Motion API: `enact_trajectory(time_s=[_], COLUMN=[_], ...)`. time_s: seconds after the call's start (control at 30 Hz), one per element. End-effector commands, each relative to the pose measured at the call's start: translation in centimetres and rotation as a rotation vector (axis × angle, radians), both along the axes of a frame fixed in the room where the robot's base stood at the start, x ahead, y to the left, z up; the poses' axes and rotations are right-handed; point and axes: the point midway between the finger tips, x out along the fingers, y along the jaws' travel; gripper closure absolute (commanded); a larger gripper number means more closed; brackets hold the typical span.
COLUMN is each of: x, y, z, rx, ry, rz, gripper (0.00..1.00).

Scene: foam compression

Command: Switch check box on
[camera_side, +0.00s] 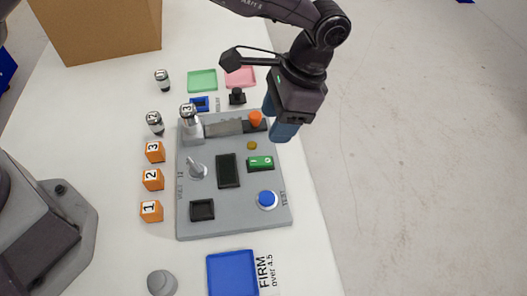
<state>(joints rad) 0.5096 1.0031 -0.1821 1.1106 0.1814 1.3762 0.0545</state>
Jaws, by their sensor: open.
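The check box (235,200) is a flat grey panel on the white table. A green switch (260,163) with white marks sits on its right side; its position is too small to read. The panel also bears a blue round button (267,199), a grey lever (198,171), a dark display (228,171), a black square part (202,210) and a small yellow disc (252,145). My gripper (277,119), with blue fingers, is open over the panel's far right corner, beside an orange knob (255,118). The gap between the fingers is partly hidden, and I see nothing held.
A cylinder marked 3 (190,122) stands at the panel's far left corner. Orange cubes (153,179) line its left side, with more cylinders (155,123) beyond. Green (202,81), pink (240,77) and blue (232,275) trays lie around it. A cardboard box (95,30) stands behind.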

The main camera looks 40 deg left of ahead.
Motion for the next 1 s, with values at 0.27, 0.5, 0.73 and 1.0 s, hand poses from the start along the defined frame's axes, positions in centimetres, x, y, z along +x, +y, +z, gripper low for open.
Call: enact_trajectory(time_s=[0.27, 0.5, 0.73, 1.0], x=[2.7, 2.0, 0.7, -0.6], y=[-1.9, -0.9, 0.4, 1.7], z=[0.1, -0.8, -5.1, -9.6], rx=[0.028, 0.055, 0.055, 0.053], ry=[0.009, 0.037, 0.037, 0.036], rz=[-0.027, -0.035, -0.036, -0.035], gripper=[0.49, 0.49, 0.49, 0.49])
